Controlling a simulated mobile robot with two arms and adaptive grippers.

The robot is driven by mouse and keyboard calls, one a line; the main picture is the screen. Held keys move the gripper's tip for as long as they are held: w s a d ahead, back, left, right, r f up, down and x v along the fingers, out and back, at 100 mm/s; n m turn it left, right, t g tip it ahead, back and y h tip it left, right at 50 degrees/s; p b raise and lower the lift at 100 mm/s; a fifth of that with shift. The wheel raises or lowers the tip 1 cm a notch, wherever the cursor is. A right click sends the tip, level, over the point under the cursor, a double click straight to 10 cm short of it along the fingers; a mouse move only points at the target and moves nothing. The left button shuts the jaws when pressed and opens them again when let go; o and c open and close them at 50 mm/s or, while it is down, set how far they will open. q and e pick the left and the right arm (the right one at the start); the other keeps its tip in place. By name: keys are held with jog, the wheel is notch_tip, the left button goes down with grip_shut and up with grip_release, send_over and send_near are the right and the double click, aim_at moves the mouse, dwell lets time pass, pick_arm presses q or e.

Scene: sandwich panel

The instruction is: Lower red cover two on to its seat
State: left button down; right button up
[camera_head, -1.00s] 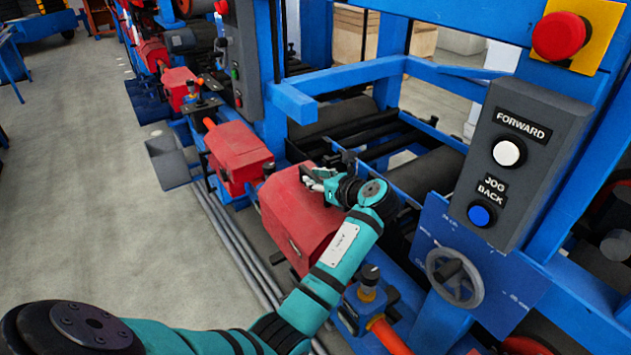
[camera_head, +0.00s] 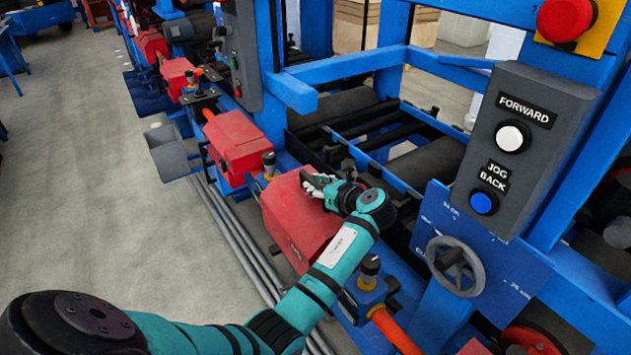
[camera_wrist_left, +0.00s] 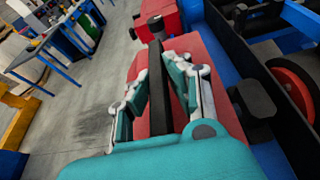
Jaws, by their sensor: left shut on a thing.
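In the left wrist view the gripper (camera_wrist_left: 158,85) has a finger on each side of the black handle bar (camera_wrist_left: 157,95), with the red cover (camera_wrist_left: 207,75) below. The arm hides part of the cover's near side. I cannot tell whether its lower edge touches the frame. My right gripper is not in view.
Another red cover (camera_head: 235,145) sits just beyond. A grey control box (camera_head: 520,150) and a handwheel (camera_head: 455,265) stand at the right. Grey pipes (camera_head: 235,255) run along the floor beside the frame. The floor at the left is open.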

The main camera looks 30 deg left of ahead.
aim_at(317, 199)
pick_arm(q)
jog(key=shift+f+b, duration=0.5)
jog(key=shift+f, duration=1.65)
jog(key=shift+s+f+p, duration=0.1)
jog(key=shift+f+p, duration=0.25)
jog(key=shift+f, duration=0.2)
jog(key=c, duration=1.2)
grip_release()
jog(key=shift+f, duration=0.1)
jog(key=v, duration=0.7)
jog(key=shift+s+d, duration=0.1)
jog(key=shift+d, duration=0.15)
jog(key=shift+r, duration=0.2)
